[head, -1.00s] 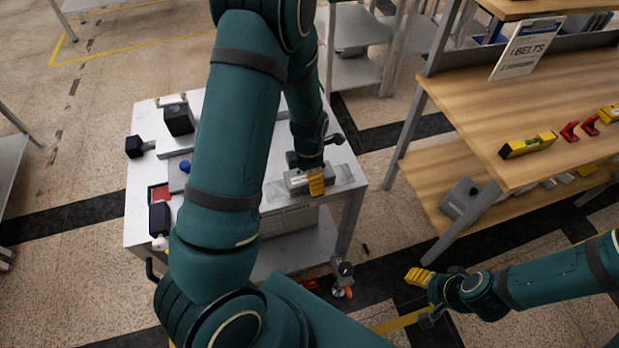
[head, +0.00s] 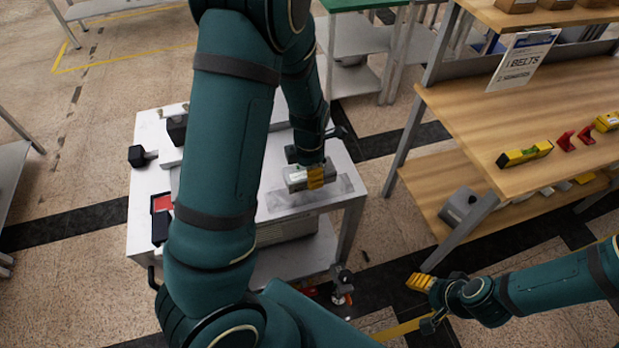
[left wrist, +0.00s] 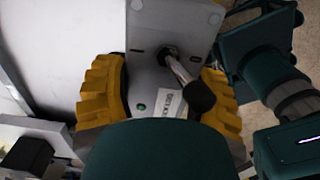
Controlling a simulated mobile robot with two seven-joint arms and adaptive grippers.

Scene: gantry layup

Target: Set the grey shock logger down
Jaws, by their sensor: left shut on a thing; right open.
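The grey shock logger (head: 297,180) is a small grey box over the near right part of the white cart top (head: 280,140). My left gripper (left wrist: 160,95) is shut on it, with one yellow finger on each side in the left wrist view. There the logger (left wrist: 143,88) shows a flat plate end, a green dot, a white label and a metal stem with a black knob. In the head view it sits over a darker grey rectangle (head: 335,190); I cannot tell whether it touches. My right gripper (head: 423,301) is open and empty, low at the right, away from the cart.
The cart also carries a black box (head: 177,130), a black knobbed part (head: 140,156) and a red-faced item (head: 161,203). A wooden bench (head: 520,120) at right holds a yellow level (head: 525,153); a grey box (head: 462,207) is on its lower shelf. My left arm hides the cart's middle.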

